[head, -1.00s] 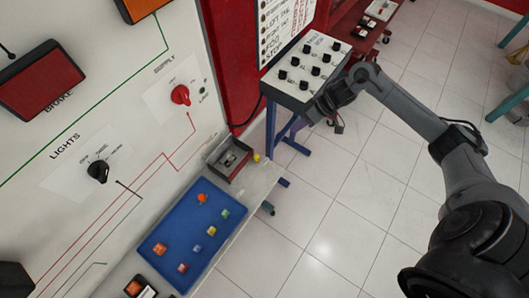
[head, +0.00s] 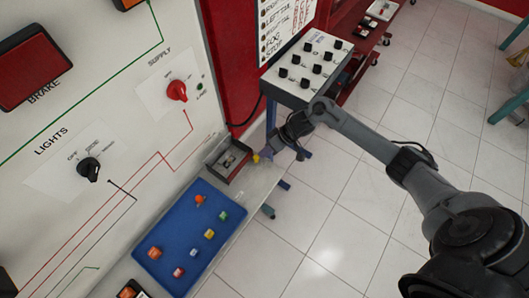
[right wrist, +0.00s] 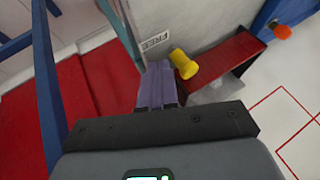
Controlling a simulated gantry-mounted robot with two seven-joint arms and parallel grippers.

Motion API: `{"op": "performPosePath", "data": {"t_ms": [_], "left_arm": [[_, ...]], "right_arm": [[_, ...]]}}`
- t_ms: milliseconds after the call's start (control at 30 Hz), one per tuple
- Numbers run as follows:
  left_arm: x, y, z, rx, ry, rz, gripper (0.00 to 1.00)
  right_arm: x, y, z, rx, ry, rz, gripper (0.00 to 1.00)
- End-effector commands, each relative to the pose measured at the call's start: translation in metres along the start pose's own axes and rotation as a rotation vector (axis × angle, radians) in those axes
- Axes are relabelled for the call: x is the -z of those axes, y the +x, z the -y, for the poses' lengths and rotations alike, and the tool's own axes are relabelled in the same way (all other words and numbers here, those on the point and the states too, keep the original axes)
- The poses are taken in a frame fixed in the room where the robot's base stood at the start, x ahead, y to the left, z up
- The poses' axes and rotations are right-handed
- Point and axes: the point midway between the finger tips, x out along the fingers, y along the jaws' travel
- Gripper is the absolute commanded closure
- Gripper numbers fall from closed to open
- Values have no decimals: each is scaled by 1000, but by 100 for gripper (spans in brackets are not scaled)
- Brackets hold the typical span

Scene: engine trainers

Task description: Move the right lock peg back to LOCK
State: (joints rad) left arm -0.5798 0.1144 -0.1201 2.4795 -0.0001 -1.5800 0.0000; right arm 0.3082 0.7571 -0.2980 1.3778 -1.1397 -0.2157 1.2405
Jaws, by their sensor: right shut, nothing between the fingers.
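The yellow lock peg (head: 256,158) sticks out at the right end of a small grey and red fixture (head: 215,155) at the far end of the bench. In the right wrist view, the yellow peg (right wrist: 184,63) is beside a white label reading FREE (right wrist: 156,42). My right gripper (head: 268,152) is just right of the peg in the head view. In the wrist view its fingers (right wrist: 160,88) are closed together, empty, close beside the peg. I cannot tell whether they touch it. No LOCK label is legible. My left gripper is not in view.
A blue tray (head: 176,215) with several small coloured blocks lies on the bench nearer me. A sloped box of black knobs (head: 305,95) stands behind my right arm. The panel with red supply knob (head: 176,90) rises at left. Open tiled floor lies right.

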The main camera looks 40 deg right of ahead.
Motion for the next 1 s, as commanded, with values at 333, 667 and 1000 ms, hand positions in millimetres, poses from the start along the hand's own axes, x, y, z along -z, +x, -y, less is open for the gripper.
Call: {"op": "performPosePath", "data": {"t_ms": [333, 667, 1000], "left_arm": [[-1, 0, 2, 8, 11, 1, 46], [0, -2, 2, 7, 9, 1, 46], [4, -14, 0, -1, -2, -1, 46]], "right_arm": [[0, 3, 7, -1, 1, 0, 100], [0, 3, 9, -1, 4, -1, 100], [1, 8, 17, -14, 28, -14, 100]]}}
